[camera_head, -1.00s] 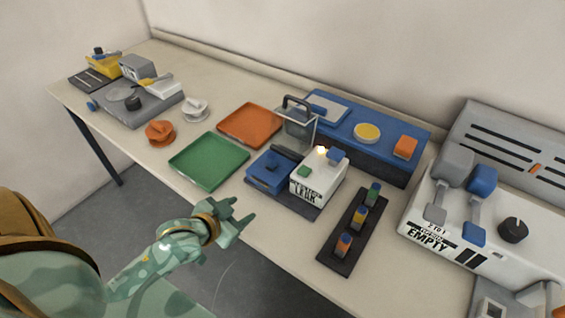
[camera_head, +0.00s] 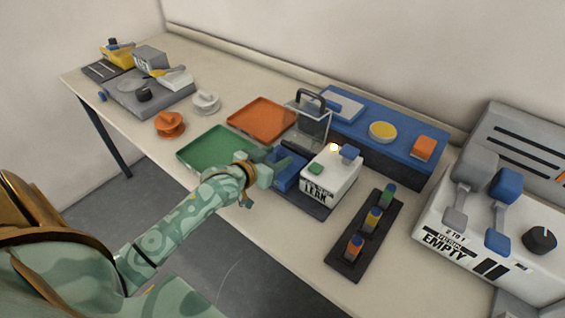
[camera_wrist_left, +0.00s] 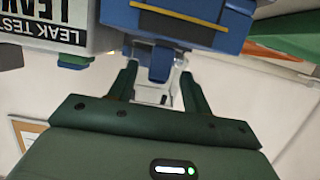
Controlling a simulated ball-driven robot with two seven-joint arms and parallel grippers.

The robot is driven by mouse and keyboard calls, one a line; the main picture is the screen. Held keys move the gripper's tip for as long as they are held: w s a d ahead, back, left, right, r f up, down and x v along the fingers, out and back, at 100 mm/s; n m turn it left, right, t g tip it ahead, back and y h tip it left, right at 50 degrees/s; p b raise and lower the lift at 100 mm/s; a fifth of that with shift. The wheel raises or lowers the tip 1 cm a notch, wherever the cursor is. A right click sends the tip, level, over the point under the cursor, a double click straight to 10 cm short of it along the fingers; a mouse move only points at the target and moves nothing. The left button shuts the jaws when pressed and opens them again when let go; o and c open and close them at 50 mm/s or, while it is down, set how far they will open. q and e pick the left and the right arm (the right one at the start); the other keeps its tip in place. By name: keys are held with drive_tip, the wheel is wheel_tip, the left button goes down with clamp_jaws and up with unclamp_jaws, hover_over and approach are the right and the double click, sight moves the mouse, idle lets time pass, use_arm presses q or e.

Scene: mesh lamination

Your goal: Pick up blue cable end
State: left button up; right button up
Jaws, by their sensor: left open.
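I cannot pick out a clear blue cable end. In the wrist view a small blue piece (camera_wrist_left: 160,65) hangs below the blue fixture (camera_wrist_left: 190,30), with a pale, clear part around it. My left gripper (camera_wrist_left: 160,90) is open, its two fingers on either side of that pale part; I cannot tell whether they touch it. In the head view my left gripper (camera_head: 277,167) is at the front left of the blue fixture beside the white leak tester (camera_head: 328,180), and its arm hides part of the fixture. My right gripper is not in view.
A green tray (camera_head: 200,150) and an orange tray (camera_head: 258,118) lie left of the fixture. A dark rack (camera_head: 345,262) with several coloured pieces is to the right. A white machine (camera_head: 460,250) with grey and blue paddles stands further right. A blue bench unit (camera_head: 400,160) is behind.

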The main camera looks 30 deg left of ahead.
sight(286, 151)
use_arm(q)
drive_tip(key=b+x, duration=0.2)
drive_tip(key=x, duration=0.3)
drive_tip(key=shift+s+f, duration=0.1)
drive_tip(key=shift+f, duration=0.05)
clamp_jaws()
drive_tip(key=shift+r, duration=0.25)
